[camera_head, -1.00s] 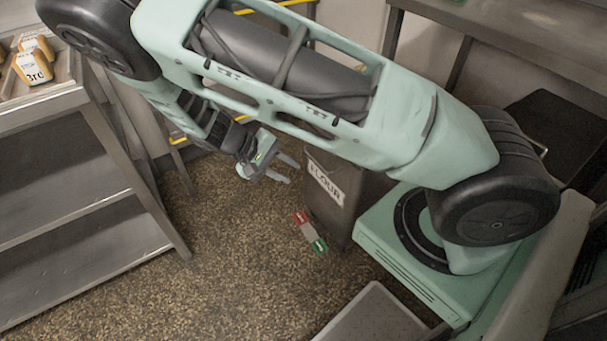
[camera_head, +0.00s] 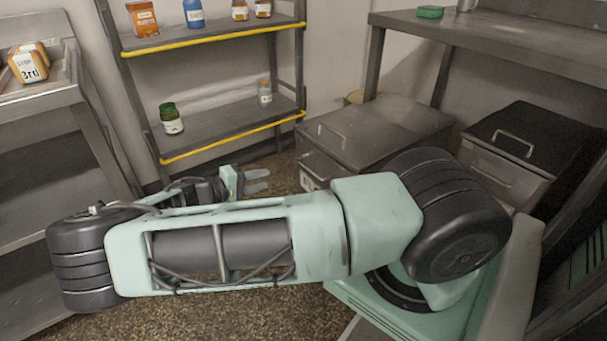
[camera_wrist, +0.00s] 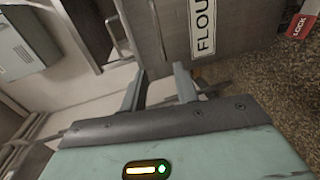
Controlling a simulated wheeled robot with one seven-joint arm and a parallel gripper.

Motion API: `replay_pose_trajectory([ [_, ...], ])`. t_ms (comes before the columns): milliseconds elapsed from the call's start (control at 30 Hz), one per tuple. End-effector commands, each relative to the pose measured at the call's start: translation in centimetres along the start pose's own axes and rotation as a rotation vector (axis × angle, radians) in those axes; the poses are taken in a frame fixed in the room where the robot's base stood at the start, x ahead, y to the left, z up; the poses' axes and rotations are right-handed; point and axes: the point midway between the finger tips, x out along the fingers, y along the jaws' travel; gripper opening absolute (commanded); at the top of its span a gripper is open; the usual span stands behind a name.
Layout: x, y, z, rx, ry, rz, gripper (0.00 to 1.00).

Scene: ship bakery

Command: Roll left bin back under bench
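The left bin (camera_head: 385,125) is a grey metal box with a handled lid, standing out in front of the bench (camera_head: 490,38). Its front, with a FLOUR label, is partly hidden by my arm in the head view. The label (camera_wrist: 203,25) shows large and sideways in the wrist view, on the bin's grey face (camera_wrist: 150,28). My gripper (camera_head: 267,181) is just left of the bin's front. Its two fingers (camera_wrist: 158,85) are spread and empty, and point toward the bin. I cannot tell whether they touch it.
A second bin (camera_head: 508,150) with a dark lid stands to the right, by the bench. A yellow-edged shelf (camera_head: 215,130) with jars is behind my gripper. A steel table (camera_head: 50,102) stands at left. A red LOCK piece (camera_wrist: 303,24) shows over the speckled floor in the wrist view.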

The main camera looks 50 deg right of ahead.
Motion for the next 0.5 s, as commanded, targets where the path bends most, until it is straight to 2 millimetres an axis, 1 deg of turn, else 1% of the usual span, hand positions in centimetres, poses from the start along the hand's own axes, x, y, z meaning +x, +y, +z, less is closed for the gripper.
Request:
replay_pose_trajectory([
  [167,2.5,0.0,0.1,0.0,-0.005,0.001,0.3],
  [500,9.7,-0.1,0.1,-0.001,-0.006,0.001,0.3],
])
